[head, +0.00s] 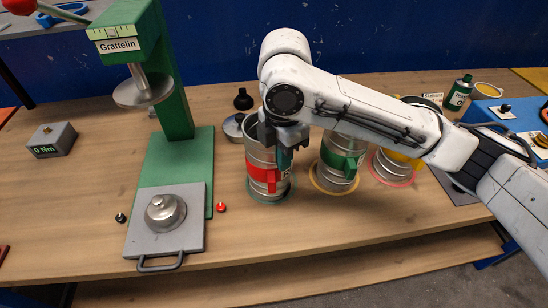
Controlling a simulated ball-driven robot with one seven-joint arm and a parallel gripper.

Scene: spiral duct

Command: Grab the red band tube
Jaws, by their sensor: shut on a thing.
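The red band tube (262,176) is a ribbed silver metal tube with a red band around its middle. It stands upright on the wooden bench in a green ring (259,197), in the centre of the head view. My gripper (284,158) reaches down onto its upper right side and is shut on it. The fingertips are partly hidden against the tube, and my gripper and wrist cover part of its rim.
A tube with a green band (338,163) stands close to the right. A yellow-banded tube (392,170) is beyond it, partly behind my arm. A green press (178,120) marked Grattelin stands left. A grey torque box (52,140) sits far left.

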